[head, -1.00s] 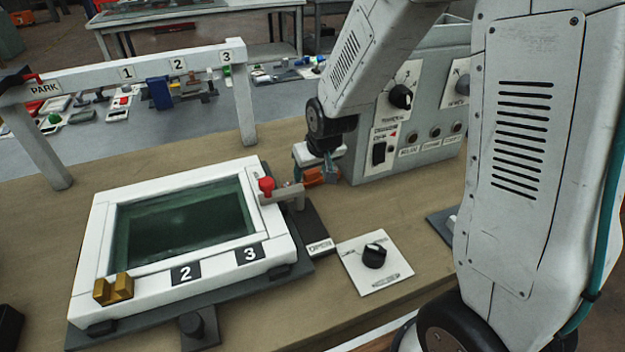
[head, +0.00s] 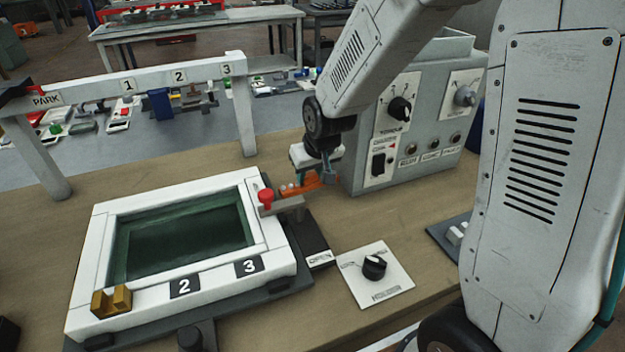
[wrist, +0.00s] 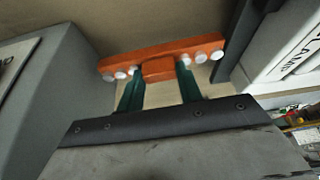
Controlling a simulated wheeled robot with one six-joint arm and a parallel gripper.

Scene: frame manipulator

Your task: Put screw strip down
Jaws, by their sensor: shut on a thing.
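The orange screw strip (wrist: 125,60) carries several pale screw heads in a row. In the wrist view my gripper (wrist: 160,75) is shut on the block at the strip's middle, with a green finger on each side. In the head view the strip (head: 316,184) is at my gripper (head: 325,172), just left of the grey control box and behind the white frame's clamp. I cannot tell whether the strip touches the bench or hangs just above it.
The white frame (head: 85,265) with a dark green panel lies at the left. A red-knobbed clamp (head: 266,197) is at its right corner. The grey control box (head: 365,160) stands close on the right. A dial plate (head: 395,284) lies in front. Bare bench (head: 265,155) shows behind the frame.

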